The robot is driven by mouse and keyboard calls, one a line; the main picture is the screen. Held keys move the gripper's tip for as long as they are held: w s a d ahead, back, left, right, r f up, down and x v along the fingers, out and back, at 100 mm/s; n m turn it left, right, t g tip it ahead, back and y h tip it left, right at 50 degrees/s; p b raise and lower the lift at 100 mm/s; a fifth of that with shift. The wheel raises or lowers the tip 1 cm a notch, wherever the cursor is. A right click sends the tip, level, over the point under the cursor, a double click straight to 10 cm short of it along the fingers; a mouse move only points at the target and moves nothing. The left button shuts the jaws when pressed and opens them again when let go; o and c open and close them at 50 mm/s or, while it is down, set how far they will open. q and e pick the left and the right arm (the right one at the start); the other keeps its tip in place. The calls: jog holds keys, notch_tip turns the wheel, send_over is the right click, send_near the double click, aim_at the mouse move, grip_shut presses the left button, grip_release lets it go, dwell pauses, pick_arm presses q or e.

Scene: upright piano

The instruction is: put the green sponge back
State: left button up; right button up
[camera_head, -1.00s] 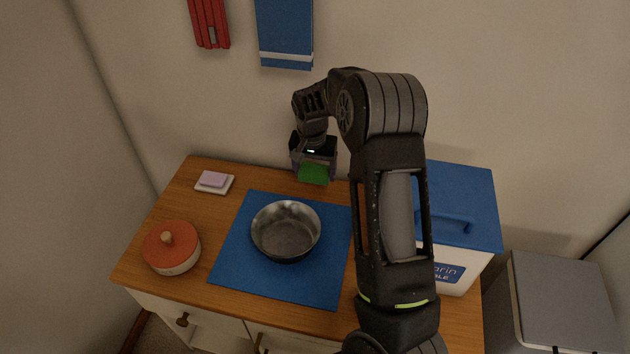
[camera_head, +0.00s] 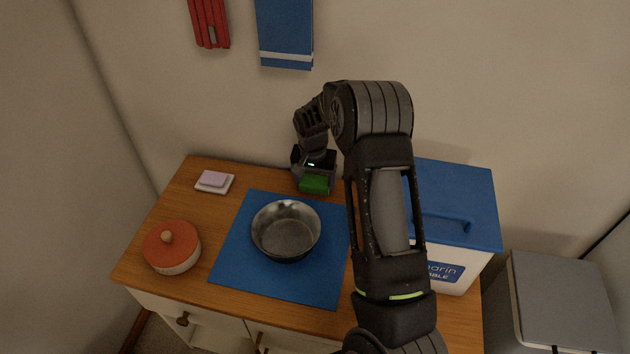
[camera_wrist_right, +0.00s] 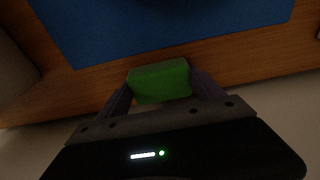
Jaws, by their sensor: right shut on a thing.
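The green sponge (camera_head: 314,184) is at the back of the wooden cabinet top, just behind the blue mat (camera_head: 236,268). My right gripper (camera_head: 314,177) is shut on the sponge, pointing down from above. In the right wrist view the sponge (camera_wrist_right: 160,82) sits between the two fingers of the right gripper (camera_wrist_right: 160,88), with the mat (camera_wrist_right: 110,30) beyond it. I cannot tell whether the sponge touches the wood or is slightly above it. My left gripper is not in view.
A metal bowl (camera_head: 286,232) stands on the mat. An orange-lidded pot (camera_head: 172,248) is at left, and a pink bar on a white dish (camera_head: 214,183) at back left. A blue-lidded white box (camera_head: 455,200) stands at right, partly behind my arm. A wall rises behind.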

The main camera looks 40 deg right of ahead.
aim_at(314, 186)
jog(key=o, duration=1.3)
jog(key=r, duration=0.4)
jog(key=a+r, duration=0.1)
jog(key=r, duration=0.3)
jog(key=s+r, duration=0.1)
jog(key=r, duration=0.3)
jog(key=shift+s+a, duration=0.1)
jog(key=shift+a, duration=0.1)
